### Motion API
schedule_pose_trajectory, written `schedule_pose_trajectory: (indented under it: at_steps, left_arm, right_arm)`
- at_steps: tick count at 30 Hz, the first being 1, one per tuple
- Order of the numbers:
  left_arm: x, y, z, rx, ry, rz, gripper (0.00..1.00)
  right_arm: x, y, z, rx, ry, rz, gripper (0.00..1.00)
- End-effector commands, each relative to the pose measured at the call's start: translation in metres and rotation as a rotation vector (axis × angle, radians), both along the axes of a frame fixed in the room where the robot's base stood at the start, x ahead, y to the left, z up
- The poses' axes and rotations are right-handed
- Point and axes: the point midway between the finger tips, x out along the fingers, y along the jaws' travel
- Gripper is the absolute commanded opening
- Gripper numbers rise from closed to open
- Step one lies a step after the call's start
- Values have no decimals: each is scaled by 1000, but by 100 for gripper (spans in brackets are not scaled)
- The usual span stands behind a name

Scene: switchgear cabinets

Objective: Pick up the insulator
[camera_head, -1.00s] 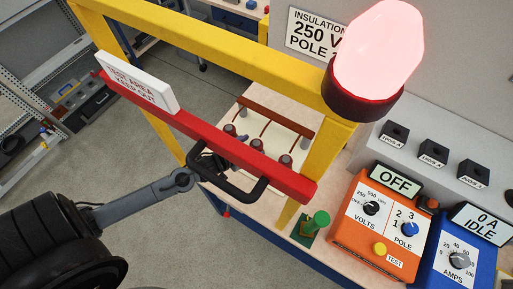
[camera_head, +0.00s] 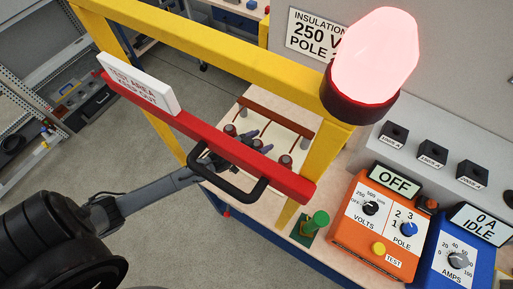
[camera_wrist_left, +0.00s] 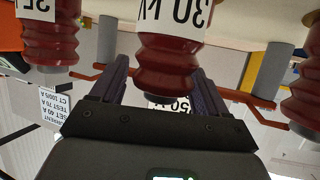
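Several dark red ribbed insulators stand in the test bay behind the red barrier bar. In the head view I see the left one (camera_head: 229,130), the middle one and the right one (camera_head: 285,161). My left gripper (camera_head: 257,136) reaches past the barrier with its fingers near the middle insulator. In the left wrist view, an insulator labelled 30 kV (camera_wrist_left: 166,68) appears between the two spread fingers of the left gripper (camera_wrist_left: 162,75). I cannot tell whether the fingers touch it. Other insulators stand at the left (camera_wrist_left: 50,40) and right edge. My right gripper is out of view.
The red barrier bar (camera_head: 290,179) with its black handle (camera_head: 235,190) crosses the yellow frame (camera_head: 225,55) close to my left arm. A red lamp (camera_head: 380,55) glows on the post. Orange (camera_head: 345,235) and blue test units stand at the right.

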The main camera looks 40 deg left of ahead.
Motion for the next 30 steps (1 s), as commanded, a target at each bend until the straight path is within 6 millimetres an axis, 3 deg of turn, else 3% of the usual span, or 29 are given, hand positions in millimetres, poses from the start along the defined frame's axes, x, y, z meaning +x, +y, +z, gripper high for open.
schedule_pose_trajectory:
  at_steps: [1, 11, 23, 30]
  left_arm:
    - [0, 0, 0, 0, 0, 0, 66]
    - [0, 0, 0, 0, 0, 0, 17]
    - [0, 0, 6, 0, -2, 1, 17]
    - [1, 0, 34, 1, -6, -1, 17]
  right_arm:
    - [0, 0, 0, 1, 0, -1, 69]
    - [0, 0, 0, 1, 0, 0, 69]
    - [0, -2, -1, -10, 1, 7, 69]
    - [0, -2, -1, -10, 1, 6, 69]
